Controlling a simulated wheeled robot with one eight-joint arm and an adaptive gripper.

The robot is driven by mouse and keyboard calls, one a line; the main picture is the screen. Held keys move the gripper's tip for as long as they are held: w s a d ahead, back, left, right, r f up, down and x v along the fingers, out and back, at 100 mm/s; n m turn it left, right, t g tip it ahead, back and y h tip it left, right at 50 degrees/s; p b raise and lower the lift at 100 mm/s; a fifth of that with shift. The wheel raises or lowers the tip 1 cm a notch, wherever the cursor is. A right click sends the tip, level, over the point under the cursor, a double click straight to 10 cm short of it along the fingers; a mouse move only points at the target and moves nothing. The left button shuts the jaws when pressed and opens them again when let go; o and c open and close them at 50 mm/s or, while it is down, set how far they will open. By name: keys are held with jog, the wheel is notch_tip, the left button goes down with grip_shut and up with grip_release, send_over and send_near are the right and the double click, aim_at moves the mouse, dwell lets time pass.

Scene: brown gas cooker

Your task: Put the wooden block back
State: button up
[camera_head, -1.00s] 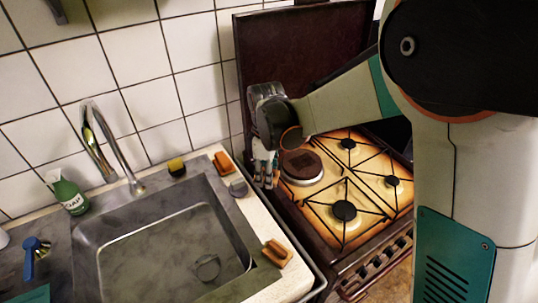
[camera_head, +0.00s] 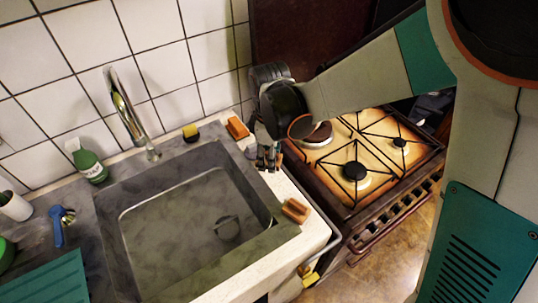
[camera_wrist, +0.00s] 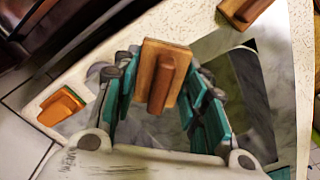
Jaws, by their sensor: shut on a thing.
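A wooden block (camera_wrist: 152,62) with a raised grip sits between the teal fingers of my gripper (camera_wrist: 165,80) in the wrist view. My gripper is shut on it. In the head view my gripper (camera_head: 268,158) points down over the pale counter strip between sink and cooker; the fingers mostly hide the held block there. A similar orange block (camera_head: 237,128) lies at the sink's back right corner and shows in the wrist view (camera_wrist: 62,106). Another brown block (camera_head: 296,210) lies near the sink's front right corner, at the upper right of the wrist view (camera_wrist: 243,10).
The sink (camera_head: 190,220) has a round drain piece inside. The gas cooker (camera_head: 375,150) stands to the right, with its dark raised lid behind. A faucet (camera_head: 130,110), green bottle (camera_head: 88,165) and yellow sponge (camera_head: 190,132) line the back. Bare counter (camera_head: 312,240) shows near the front block.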

aim_at(269, 178)
jog(key=shift+f+b, duration=2.25)
jog(key=shift+f, duration=0.75)
jog(key=shift+f+b, duration=0.75)
jog(key=shift+f, duration=0.05)
jog(key=o, duration=1.2)
notch_tip(269, 178, up, 8)
jog(key=shift+f, duration=0.2)
